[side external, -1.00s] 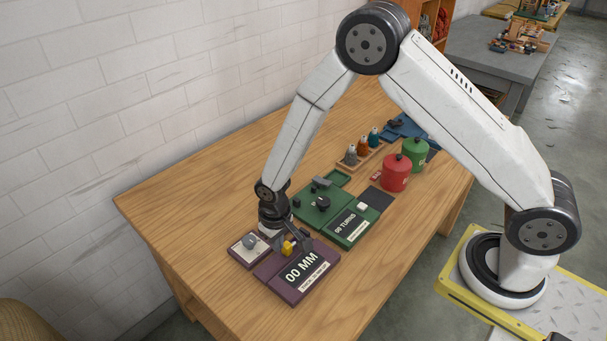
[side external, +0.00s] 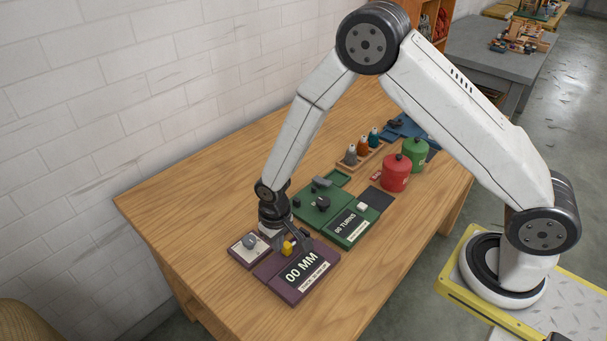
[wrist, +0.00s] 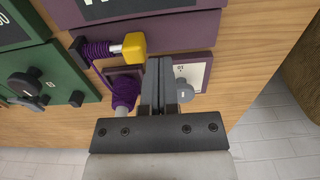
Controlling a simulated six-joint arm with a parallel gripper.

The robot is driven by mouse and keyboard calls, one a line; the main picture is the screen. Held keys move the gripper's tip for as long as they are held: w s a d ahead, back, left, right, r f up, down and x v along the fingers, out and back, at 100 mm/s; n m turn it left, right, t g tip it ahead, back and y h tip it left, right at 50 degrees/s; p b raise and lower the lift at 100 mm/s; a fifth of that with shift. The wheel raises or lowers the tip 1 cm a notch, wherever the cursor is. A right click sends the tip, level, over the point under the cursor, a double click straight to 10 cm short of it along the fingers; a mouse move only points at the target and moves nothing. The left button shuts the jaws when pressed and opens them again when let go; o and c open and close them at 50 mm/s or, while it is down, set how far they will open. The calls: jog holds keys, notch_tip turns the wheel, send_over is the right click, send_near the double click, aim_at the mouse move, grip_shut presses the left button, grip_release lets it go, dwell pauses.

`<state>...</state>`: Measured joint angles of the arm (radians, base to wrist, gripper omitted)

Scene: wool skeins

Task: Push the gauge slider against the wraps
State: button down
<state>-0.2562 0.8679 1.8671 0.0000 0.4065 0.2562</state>
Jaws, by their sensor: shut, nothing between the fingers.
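The gauge is a purple block whose display reads "00 MM" (side external: 301,267). Its yellow slider (wrist: 132,46) sits on a light rod, and it also shows in the side view (side external: 288,248). Purple wraps (wrist: 97,49) lie to the left of the slider in the wrist view, with a bare length of rod between them. A purple yarn bundle (wrist: 125,91) is below, joined by a strand. My gripper (wrist: 158,66) is shut and empty, just right of and below the slider. I cannot tell whether it touches the slider.
A small pale panel with a grey knob (side external: 250,241) is beside the gauge, partly behind my fingers in the wrist view. The green "00 TURNS" winder (side external: 346,227) stands next to the gauge. Red (side external: 396,175) and green (side external: 414,152) canisters are farther back. The table's front left is bare.

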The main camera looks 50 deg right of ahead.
aim_at(287, 244)
jog(key=shift+f, duration=0.7)
dwell(0.5)
jog(key=shift+f, duration=0.3)
jog(key=shift+f, duration=0.1)
jog(key=shift+d, duration=0.25)
jog(key=shift+d, duration=1.5)
jog(key=shift+a, duration=0.2)
dwell(0.4)
